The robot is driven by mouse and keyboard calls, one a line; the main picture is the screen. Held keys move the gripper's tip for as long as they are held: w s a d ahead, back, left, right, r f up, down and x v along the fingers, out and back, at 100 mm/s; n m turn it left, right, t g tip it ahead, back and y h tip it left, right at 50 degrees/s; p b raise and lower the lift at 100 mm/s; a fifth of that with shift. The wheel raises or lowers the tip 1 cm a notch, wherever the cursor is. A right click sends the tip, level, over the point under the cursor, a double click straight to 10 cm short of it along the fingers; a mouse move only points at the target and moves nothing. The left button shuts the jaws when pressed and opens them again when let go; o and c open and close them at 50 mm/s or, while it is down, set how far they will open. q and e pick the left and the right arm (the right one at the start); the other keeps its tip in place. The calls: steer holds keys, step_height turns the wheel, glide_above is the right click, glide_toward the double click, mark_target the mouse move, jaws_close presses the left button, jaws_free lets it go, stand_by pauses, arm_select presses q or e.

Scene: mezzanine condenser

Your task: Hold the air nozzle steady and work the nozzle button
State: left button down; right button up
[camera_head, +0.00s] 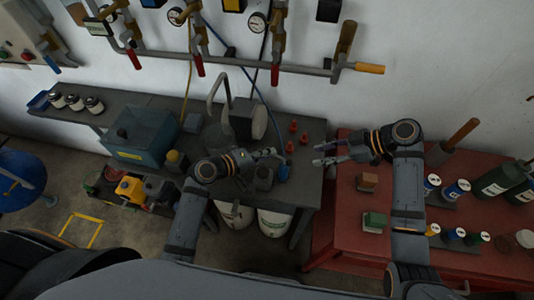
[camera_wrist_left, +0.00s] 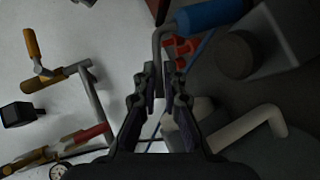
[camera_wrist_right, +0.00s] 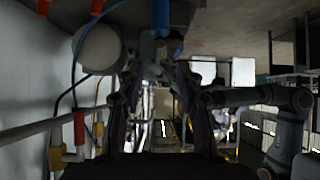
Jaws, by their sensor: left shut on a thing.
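The air nozzle (camera_head: 283,173) shows as a small blue body at the front right of the dark bench. In the left wrist view its blue body (camera_wrist_left: 210,14) has a grey bent tube running down between my fingers. My left gripper (camera_head: 277,154) is shut on that tube; it also shows in the left wrist view (camera_wrist_left: 160,78). My right gripper (camera_head: 317,155) is open and empty, to the right of the nozzle and apart from it. In the right wrist view the blue body (camera_wrist_right: 160,18) is ahead of its spread fingers (camera_wrist_right: 150,75). I cannot make out the button.
Red pieces (camera_head: 291,135) stand on the dark bench behind the nozzle. A blue hose (camera_head: 262,98) runs down from the wall pipes (camera_head: 235,63). A grey-blue tank (camera_head: 145,130) stands at left. The red table (camera_head: 345,210) at right carries blocks, cans and bottles.

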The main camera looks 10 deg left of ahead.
jaws_close()
stand_by(1.2)
